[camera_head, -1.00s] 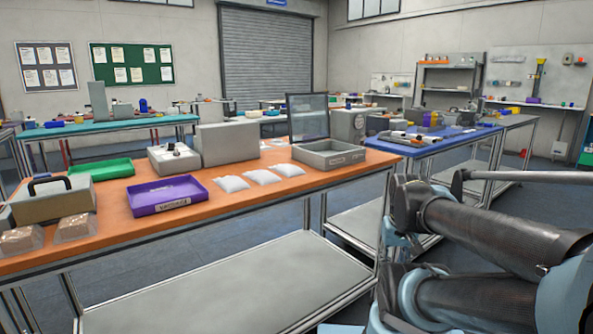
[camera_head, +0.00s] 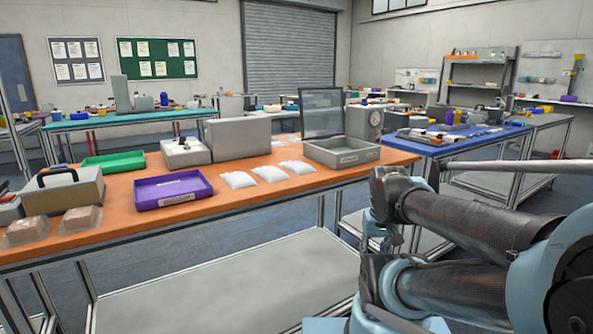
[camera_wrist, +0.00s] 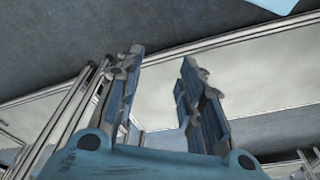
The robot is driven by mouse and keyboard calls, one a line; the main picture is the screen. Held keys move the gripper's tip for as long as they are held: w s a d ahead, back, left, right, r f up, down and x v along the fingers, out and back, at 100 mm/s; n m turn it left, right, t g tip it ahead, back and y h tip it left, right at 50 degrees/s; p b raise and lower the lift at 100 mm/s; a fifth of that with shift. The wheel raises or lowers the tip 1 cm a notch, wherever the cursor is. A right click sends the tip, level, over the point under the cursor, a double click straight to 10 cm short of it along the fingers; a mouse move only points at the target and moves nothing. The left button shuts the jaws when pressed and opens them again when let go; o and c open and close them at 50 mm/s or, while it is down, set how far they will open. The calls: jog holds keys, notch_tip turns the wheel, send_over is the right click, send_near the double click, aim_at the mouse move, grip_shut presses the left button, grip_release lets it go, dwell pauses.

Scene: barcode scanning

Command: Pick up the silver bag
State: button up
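Several small silver-white bags lie in a row on the orange tabletop in the head view: a left bag (camera_head: 238,179), a middle bag (camera_head: 270,173) and a right bag (camera_head: 298,167). I cannot tell which one is meant. My gripper shows in the wrist view (camera_wrist: 160,68) with its two fingers apart and nothing between them. Behind the fingers are the dark floor and a pale lower shelf. No bag shows in the wrist view. In the head view my arm is at the right, off the table's right end.
The orange table (camera_head: 120,213) also holds a purple tray (camera_head: 150,203), a green tray (camera_head: 113,162), a grey open-lidded box (camera_head: 342,159), a grey toolbox (camera_head: 62,193) and brown packages (camera_head: 80,219). A blue table (camera_head: 432,150) stands behind at the right.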

jog(key=o, duration=0.4)
notch_tip(320, 180, up, 2)
jog(key=shift+s+a+r+n, duration=0.1)
jog(key=shift+a+n, duration=0.05)
jog(key=shift+n, duration=0.15)
notch_tip(320, 180, up, 32)
jog(key=n+g, duration=0.2)
jog(key=n, duration=1.3)
send_over(300, 164)
notch_tip(300, 164, down, 17)
jog(key=shift+a+r, duration=0.1)
